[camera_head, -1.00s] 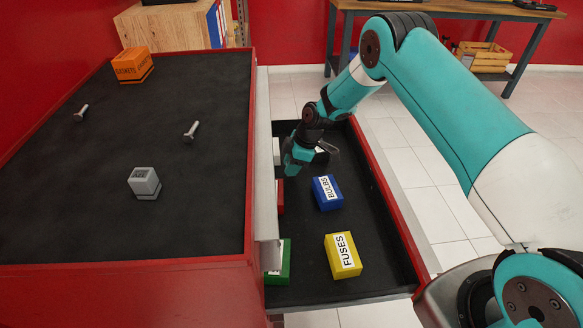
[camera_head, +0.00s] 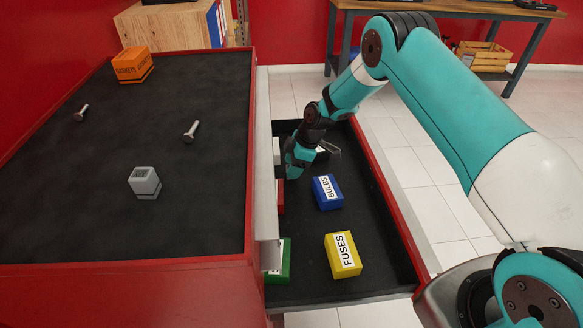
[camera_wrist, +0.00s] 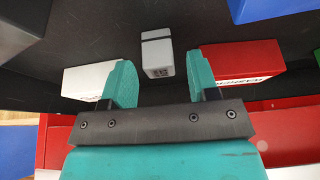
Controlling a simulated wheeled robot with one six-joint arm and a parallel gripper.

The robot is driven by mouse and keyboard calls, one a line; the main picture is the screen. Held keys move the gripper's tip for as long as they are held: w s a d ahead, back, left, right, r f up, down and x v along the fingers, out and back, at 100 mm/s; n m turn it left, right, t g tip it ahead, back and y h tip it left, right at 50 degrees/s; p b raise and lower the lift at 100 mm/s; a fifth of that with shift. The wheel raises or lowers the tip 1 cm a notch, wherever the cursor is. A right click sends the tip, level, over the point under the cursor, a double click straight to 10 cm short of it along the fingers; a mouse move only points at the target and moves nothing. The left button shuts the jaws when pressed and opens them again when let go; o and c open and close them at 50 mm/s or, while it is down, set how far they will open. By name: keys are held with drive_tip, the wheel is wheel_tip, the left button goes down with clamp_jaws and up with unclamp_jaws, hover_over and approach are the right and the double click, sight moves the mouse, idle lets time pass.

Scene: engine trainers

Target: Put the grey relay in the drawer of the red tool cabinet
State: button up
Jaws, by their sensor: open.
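A small grey block (camera_head: 145,182) with a dark band near its base, which looks like the relay, sits on the black top of the red tool cabinet (camera_head: 150,262). The cabinet's drawer (camera_head: 385,245) is open to the right. My gripper (camera_head: 297,172) is down in the far part of the drawer. The wrist view shows my gripper (camera_wrist: 157,78) open and empty, its teal fingers spread. A similar small light-grey block (camera_wrist: 157,56) with a printed mark lies on the dark drawer floor, just beyond the gap between the fingers and apart from both.
The drawer also holds a blue BULBS box (camera_head: 327,192), a yellow FUSES box (camera_head: 343,255), a green box (camera_head: 280,262), a red box (camera_wrist: 240,62) and a white box (camera_wrist: 88,80). An orange box (camera_head: 132,66) and two bolts (camera_head: 191,131) lie on the cabinet top.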

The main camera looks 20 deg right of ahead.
drive_tip(key=w+v, duration=0.1)
drive_tip(key=v, duration=0.9)
drive_tip(key=s+a+r+m, duration=0.1)
drive_tip(key=s+a+r, duration=0.15)
drive_tip(key=r, duration=0.25)
drive_tip(key=s+a+r+m, duration=0.1)
drive_tip(key=s+r, duration=0.3)
drive_tip(key=r, duration=0.1)
drive_tip(key=s+a+r+m, duration=0.2)
drive_tip(key=s+r, duration=0.4)
drive_tip(key=s, duration=0.3)
drive_tip(key=s+a+r+m, duration=0.25)
drive_tip(key=s+r, duration=0.35)
drive_tip(key=s, duration=0.4)
drive_tip(key=s+m, duration=0.2)
drive_tip(key=s, duration=1)
drive_tip(key=shift+s+r+g, duration=0.25)
drive_tip(key=shift+r+g, duration=0.15)
drive_tip(key=shift+r, duration=0.05)
